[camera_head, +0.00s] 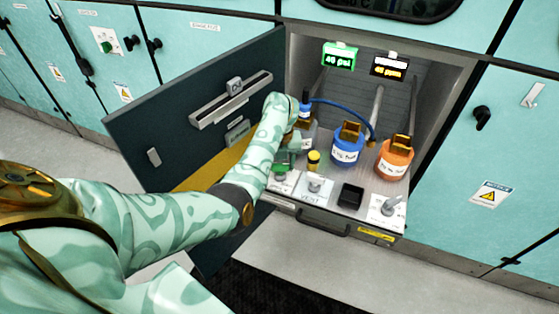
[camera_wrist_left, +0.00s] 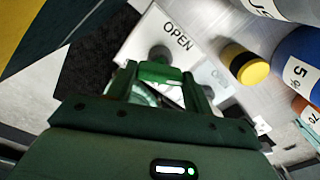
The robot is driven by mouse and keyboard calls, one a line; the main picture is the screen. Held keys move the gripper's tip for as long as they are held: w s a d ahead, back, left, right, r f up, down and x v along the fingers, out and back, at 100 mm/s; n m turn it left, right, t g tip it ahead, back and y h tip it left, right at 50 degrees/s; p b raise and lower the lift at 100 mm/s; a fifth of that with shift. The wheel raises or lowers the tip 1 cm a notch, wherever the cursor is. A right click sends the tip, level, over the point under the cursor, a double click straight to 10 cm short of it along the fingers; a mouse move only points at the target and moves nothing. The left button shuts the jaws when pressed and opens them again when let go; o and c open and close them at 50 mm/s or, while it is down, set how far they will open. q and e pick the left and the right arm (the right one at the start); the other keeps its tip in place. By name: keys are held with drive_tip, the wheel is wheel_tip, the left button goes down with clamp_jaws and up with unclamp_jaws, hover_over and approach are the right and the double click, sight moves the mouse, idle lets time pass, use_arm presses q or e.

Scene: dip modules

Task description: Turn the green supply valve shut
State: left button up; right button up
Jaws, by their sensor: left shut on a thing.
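The green supply valve handle (camera_wrist_left: 158,72) shows in the left wrist view, on a grey post over a white plate (camera_wrist_left: 150,32) marked OPEN. My left gripper (camera_wrist_left: 160,84) is shut on the handle, with one finger at each end of it. In the head view my left gripper (camera_head: 287,152) reaches down at the left front of the open cabinet. The handle is mostly hidden there by my gripper, and its exact angle is unclear. My right gripper is not in view.
A yellow-capped item (camera_head: 313,161), a VENT knob (camera_head: 315,184), a black tray (camera_head: 350,196) and a grey lever (camera_head: 390,205) share the shelf. A blue bottle (camera_head: 347,150) and an orange bottle (camera_head: 395,160) stand behind. The open dark door (camera_head: 150,120) is left of my forearm.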

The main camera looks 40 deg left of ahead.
sight(280, 164)
use_arm(q)
drive_tip(key=m+p, duration=0.1)
drive_tip(key=m, duration=0.2)
drive_tip(key=shift+m, duration=0.4)
drive_tip(key=shift+m+p, duration=0.4)
drive_tip(key=shift+m, duration=0.4)
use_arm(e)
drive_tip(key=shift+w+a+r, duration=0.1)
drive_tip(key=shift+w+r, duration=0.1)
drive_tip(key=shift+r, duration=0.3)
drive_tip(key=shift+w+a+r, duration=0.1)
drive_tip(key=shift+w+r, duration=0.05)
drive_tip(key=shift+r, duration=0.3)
use_arm(q)
drive_tip(key=o, duration=1)
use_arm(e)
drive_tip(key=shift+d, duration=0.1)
use_arm(q)
wheel_tip(280, 164, up, 16)
drive_tip(key=p, duration=0.7)
drive_tip(key=shift+r, duration=0.15)
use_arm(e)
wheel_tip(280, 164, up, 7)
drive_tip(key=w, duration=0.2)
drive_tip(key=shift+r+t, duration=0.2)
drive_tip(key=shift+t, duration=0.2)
